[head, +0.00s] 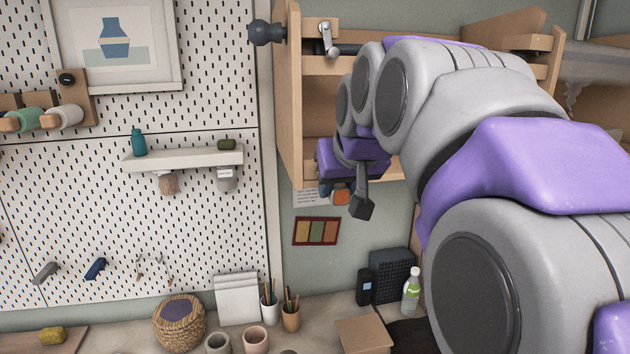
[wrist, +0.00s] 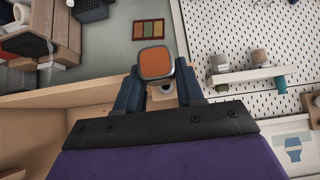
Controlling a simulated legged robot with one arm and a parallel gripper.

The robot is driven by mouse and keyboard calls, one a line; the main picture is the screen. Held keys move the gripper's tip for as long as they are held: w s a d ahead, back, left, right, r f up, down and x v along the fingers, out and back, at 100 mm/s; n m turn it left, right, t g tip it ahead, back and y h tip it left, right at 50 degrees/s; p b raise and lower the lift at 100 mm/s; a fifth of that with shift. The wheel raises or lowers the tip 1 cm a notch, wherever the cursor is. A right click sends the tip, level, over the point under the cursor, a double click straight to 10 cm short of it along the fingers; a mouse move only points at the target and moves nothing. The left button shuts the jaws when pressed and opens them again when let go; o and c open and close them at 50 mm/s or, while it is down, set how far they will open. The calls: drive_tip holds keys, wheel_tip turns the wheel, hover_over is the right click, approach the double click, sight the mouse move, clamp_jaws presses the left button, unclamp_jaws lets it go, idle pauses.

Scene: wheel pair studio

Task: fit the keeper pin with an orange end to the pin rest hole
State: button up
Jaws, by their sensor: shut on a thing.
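The keeper pin shows its square orange end (head: 340,197), which is partly hidden by my gripper (head: 344,196) in the head view. In the wrist view the orange end (wrist: 156,62), with a grey rim, faces the camera between the two dark fingers of my gripper (wrist: 158,77). The gripper is shut on the pin and holds it in the air, in front of the wall and beside the wooden cabinet's lower edge. The rest of the pin is mostly hidden. I cannot make out the pin rest hole in either view.
The wooden cabinet (head: 288,110) carries a dark knob (head: 266,33) and a metal lever (head: 326,40). A white shelf (head: 184,158) hangs on the pegboard (head: 60,200) to the left. Cups, a basket (head: 180,325) and a bottle (head: 411,290) stand on the bench below.

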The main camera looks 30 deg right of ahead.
drive_tip(key=shift+w, duration=0.15)
drive_tip(key=shift+w+d+p, duration=0.25)
drive_tip(key=shift+w, duration=0.6)
drive_tip(key=shift+w+d+p, duration=0.25)
drive_tip(key=shift+w+d, duration=0.05)
drive_tip(key=shift+w, duration=0.55)
drive_tip(key=shift+w+d+p, duration=0.25)
drive_tip(key=shift+w, duration=0.6)
drive_tip(key=shift+w+r, duration=0.15)
drive_tip(key=shift+w+d+p, duration=0.15)
drive_tip(key=shift+w+p, duration=0.15)
drive_tip(key=shift+w, duration=0.3)
drive_tip(key=shift+w+d+p, duration=0.15)
drive_tip(key=shift+w+p, duration=0.1)
drive_tip(key=shift+w, duration=0.35)
drive_tip(key=o, duration=1.1)
drive_tip(key=shift+d, duration=0.1)
drive_tip(key=shift+o, duration=0.2)
drive_tip(key=v, duration=1.7)
drive_tip(key=shift+p, duration=0.3)
